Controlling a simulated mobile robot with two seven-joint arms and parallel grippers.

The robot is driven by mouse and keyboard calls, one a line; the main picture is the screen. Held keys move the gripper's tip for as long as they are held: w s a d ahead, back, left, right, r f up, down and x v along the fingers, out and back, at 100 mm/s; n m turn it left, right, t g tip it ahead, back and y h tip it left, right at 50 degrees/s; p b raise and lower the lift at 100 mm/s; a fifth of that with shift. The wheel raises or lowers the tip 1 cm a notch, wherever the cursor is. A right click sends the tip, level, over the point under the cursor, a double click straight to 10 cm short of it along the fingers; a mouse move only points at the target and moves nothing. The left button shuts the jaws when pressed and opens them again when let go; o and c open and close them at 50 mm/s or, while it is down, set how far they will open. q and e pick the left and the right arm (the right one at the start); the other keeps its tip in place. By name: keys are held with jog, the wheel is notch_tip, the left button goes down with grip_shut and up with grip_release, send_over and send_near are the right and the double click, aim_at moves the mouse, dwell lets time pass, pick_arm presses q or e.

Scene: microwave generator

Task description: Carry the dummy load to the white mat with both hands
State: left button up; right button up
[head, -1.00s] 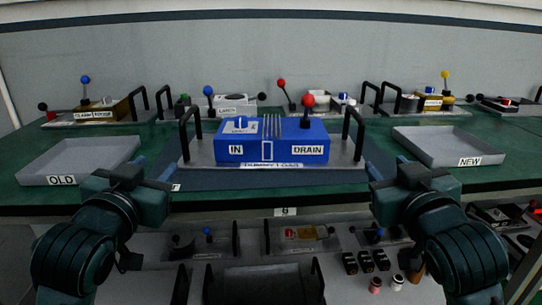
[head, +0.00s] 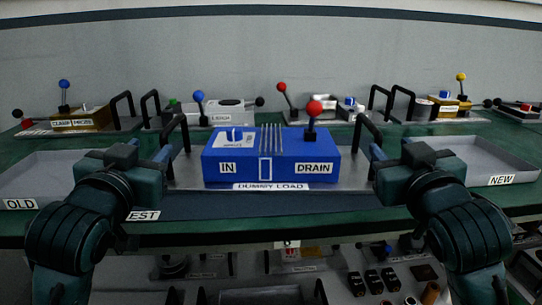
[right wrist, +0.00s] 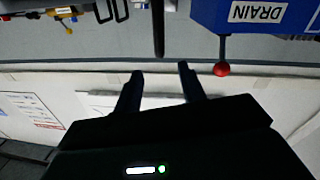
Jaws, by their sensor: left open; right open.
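The dummy load (head: 265,165) is a blue box marked IN and DRAIN on a grey metal base plate, with a red-knobbed lever and upright black handles at its left (head: 178,130) and right (head: 368,130) ends. It sits level on a dark blue-grey mat on the green bench. My left gripper (head: 165,155) is open beside the left handle. My right gripper (head: 377,155) is open beside the right handle. In the right wrist view the open fingers (right wrist: 160,85) are empty, and the black handle (right wrist: 158,28) lies ahead, lined up with the gap. I see no white mat.
A grey OLD tray (head: 22,203) is at the left and a grey NEW tray (head: 500,181) at the right. Several levered units, such as the yellow one (head: 82,120), line the back of the bench. More units and knobs (head: 372,282) are on a lower shelf.

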aim_at(170, 124)
pick_arm(q)
jog(key=w, duration=1.1)
jog(key=shift+w+d, duration=0.1)
jog(key=shift+w, duration=0.1)
pick_arm(e)
jog(key=w, duration=1.1)
jog(key=shift+w, duration=0.2)
pick_arm(q)
jog(key=shift+c, duration=0.2)
pick_arm(e)
jog(key=shift+c, duration=0.2)
pick_arm(q)
grip_shut()
pick_arm(e)
jog(key=shift+d, duration=0.1)
grip_shut()
pick_arm(q)
jog(key=shift+r, duration=0.25)
pick_arm(e)
jog(key=shift+r, duration=0.25)
